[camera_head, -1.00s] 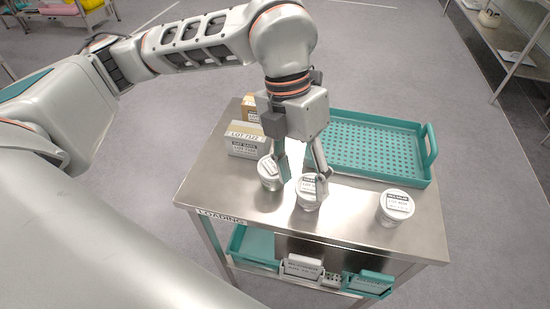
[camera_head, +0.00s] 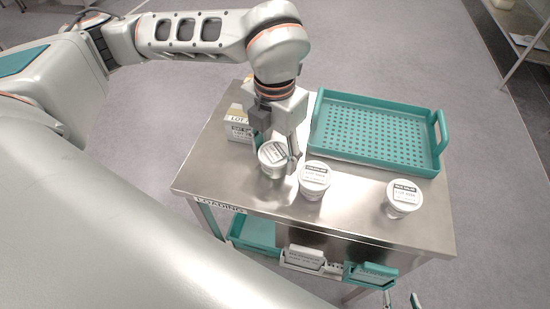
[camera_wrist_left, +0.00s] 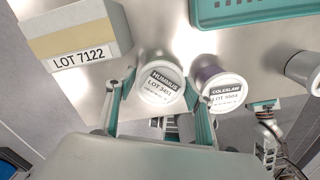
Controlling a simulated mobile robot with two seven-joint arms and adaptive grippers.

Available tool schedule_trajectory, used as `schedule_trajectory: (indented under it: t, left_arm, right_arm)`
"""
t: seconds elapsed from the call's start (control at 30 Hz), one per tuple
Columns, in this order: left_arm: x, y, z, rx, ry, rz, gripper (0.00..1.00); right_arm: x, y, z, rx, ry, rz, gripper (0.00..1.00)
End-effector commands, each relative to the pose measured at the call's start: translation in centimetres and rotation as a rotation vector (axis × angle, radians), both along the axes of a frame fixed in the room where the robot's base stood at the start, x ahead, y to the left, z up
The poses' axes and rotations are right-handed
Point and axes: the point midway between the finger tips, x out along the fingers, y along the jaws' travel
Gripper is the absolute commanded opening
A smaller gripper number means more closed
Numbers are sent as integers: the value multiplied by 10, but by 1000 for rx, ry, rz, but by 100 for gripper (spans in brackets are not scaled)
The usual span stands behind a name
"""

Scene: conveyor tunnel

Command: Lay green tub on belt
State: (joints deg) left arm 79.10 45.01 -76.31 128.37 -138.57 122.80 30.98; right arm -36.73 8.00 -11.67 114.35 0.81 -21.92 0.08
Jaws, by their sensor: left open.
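Three white-lidded tubs stand upright on the steel cart top: the hummus tub (camera_head: 272,160), the coleslaw tub (camera_head: 314,181) and a third tub (camera_head: 403,198) at the right. None reads clearly as green in the head view. In the left wrist view the coleslaw tub (camera_wrist_left: 220,90) shows purple sides. My left gripper (camera_head: 276,152) is open, its fingers on either side of the hummus tub (camera_wrist_left: 160,80); I cannot tell whether they touch it. Two teal fingertips of my right gripper (camera_head: 402,301) show apart at the bottom edge.
A teal perforated tray (camera_head: 375,130) sits at the back right of the cart. A box (camera_wrist_left: 75,40) marked LOT 7122 stands close behind the hummus tub. Teal bins (camera_head: 254,232) are on the lower shelf. The steel (camera_head: 350,210) between the coleslaw and third tubs is bare.

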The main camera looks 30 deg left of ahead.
Motion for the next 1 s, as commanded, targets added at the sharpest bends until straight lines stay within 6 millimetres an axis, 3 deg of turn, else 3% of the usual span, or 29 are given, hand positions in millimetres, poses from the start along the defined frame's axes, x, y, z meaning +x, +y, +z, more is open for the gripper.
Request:
schedule_trajectory:
  t: [0.27, 0.4, 0.5, 0.77, 1.0]
  left_arm:
    - [0, 0, -4, -1, -1, -1, 52]
    - [0, 0, -4, -1, -1, -1, 24]
    - [0, 0, -4, -1, -1, -1, 20]
    - [0, 0, -2, -1, -2, -1, 20]
    - [1, -1, 21, -2, -6, -1, 20]
  right_arm:
    - [1, 0, 0, -2, -2, 0, 40]
    - [2, 0, 1, -1, -4, 1, 40]
    - [3, 0, 2, -2, -7, 1, 40]
    - [5, 0, 4, -1, -11, 1, 40]
    - [6, 0, 7, 1, -13, 0, 40]
